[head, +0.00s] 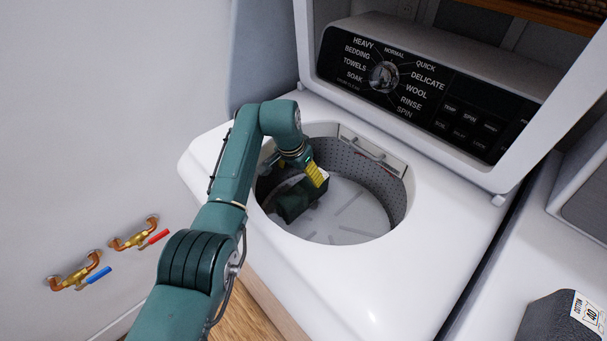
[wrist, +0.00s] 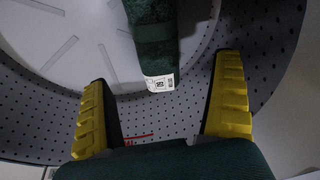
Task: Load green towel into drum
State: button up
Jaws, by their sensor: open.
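The green towel (head: 294,202) is inside the washer drum (head: 352,212), toward its left side. In the wrist view the towel (wrist: 155,40) shows as a dark green strip with a white label on its near end. My gripper (head: 314,174) reaches down through the round opening. Its yellow fingers are spread wide in the wrist view (wrist: 165,78), with the towel's labelled end seen between and beyond the tips, apart from both fingers. Part of the towel is hidden by my gripper in the head view.
The washer lid (head: 560,95) stands open around the control panel (head: 430,95). The perforated drum wall (wrist: 270,60) rises close around my gripper. Water valves (head: 130,235) are on the left wall. A dark grey item with a label (head: 555,318) lies at the lower right.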

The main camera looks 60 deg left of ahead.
jog(key=a+p+v, duration=0.1)
jog(key=v, duration=0.5)
jog(key=shift+d+r+p, duration=0.3)
jog(key=shift+d, duration=0.25)
jog(key=w+d+r+m+t+y, duration=0.1)
jog(key=w+d+r+t+y, duration=0.2)
jog(key=w+d, duration=0.45)
jog(key=w+d+r+m+t, duration=0.1)
jog(key=w+d+r+t, duration=0.1)
jog(key=w+d+r, duration=0.35)
jog(key=w+d+r+m+t, duration=0.1)
jog(key=w+d+r+t, duration=0.15)
jog(key=d, duration=0.55)
jog(key=w+d+r+m+t, duration=0.1)
jog(key=w+d+r+t, duration=0.1)
jog(key=w+d+r, duration=0.35)
jog(key=s+d+r+m+t+h, duration=0.1)
jog(key=s+d+r+t, duration=0.25)
jog(key=d, duration=0.55)
jog(key=s+d+r+t+h, duration=0.1)
jog(key=s+d+r+t, duration=0.2)
jog(key=d, duration=0.5)
jog(key=s+d+r+m+t+h, duration=0.1)
jog(key=s+d+r+t+h, duration=0.2)
jog(key=s+d+r, duration=0.5)
jog(key=s+d, duration=0.2)
jog(key=s, duration=0.1)
jog(key=shift+s+d+r, duration=0.35)
jog(key=shift+d+r, duration=0.05)
